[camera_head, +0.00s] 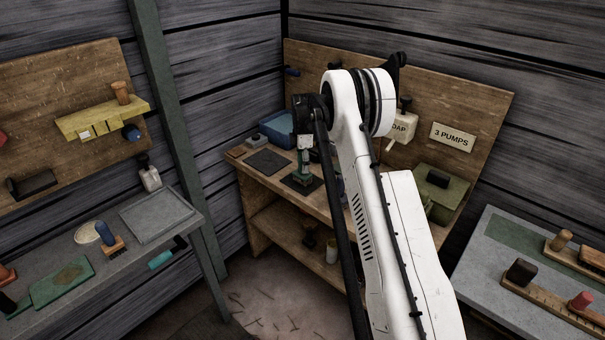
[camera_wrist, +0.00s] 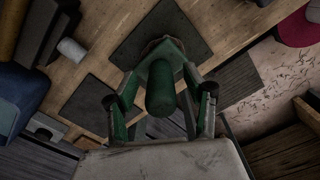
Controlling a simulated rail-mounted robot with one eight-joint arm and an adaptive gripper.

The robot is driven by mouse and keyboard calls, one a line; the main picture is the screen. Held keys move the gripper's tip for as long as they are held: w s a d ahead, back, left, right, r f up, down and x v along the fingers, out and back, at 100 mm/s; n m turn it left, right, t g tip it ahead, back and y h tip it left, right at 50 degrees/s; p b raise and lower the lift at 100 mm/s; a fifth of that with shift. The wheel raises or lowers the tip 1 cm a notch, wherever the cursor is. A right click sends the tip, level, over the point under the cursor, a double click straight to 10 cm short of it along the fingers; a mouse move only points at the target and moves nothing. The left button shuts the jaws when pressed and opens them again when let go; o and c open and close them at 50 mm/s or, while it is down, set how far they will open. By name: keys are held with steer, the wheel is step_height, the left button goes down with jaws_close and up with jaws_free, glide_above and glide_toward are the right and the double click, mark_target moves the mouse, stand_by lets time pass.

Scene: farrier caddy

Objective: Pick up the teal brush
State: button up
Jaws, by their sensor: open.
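The teal brush (camera_wrist: 163,88) stands on a dark mat on the wooden bench, seen from above in the wrist view. Its round handle points up toward the camera, with a green block below it. In the head view the brush (camera_head: 302,174) is small and partly hidden under my gripper (camera_head: 303,152). In the wrist view my gripper (camera_wrist: 163,98) is open, with one finger on each side of the handle. Gaps show between the handle and the fingers, so it does not look gripped.
Another dark mat (camera_head: 265,162) and a blue box (camera_head: 278,129) are on the bench. A soap dispenser (camera_head: 400,128) and a green box (camera_head: 440,188) are to the right. Grey tables with brushes stand left (camera_head: 160,213) and right (camera_head: 500,287).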

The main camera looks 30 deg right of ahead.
step_height(320, 180, down, 2)
jaws_close()
stand_by(0.4)
steer(key=shift+r, duration=0.2)
steer(key=shift+r, duration=0.3)
steer(key=r, duration=0.3)
steer(key=shift+s+a+r+b, duration=0.2)
steer(key=shift+a+r+b, duration=0.1)
steer(key=shift+a+b, duration=0.1)
steer(key=s+a+r+b, duration=0.1)
steer(key=s+a+r, duration=0.4)
steer(key=a, duration=0.4)
steer(key=shift+s+r, duration=0.35)
steer(key=shift+r, duration=0.4)
steer(key=shift+a, duration=0.1)
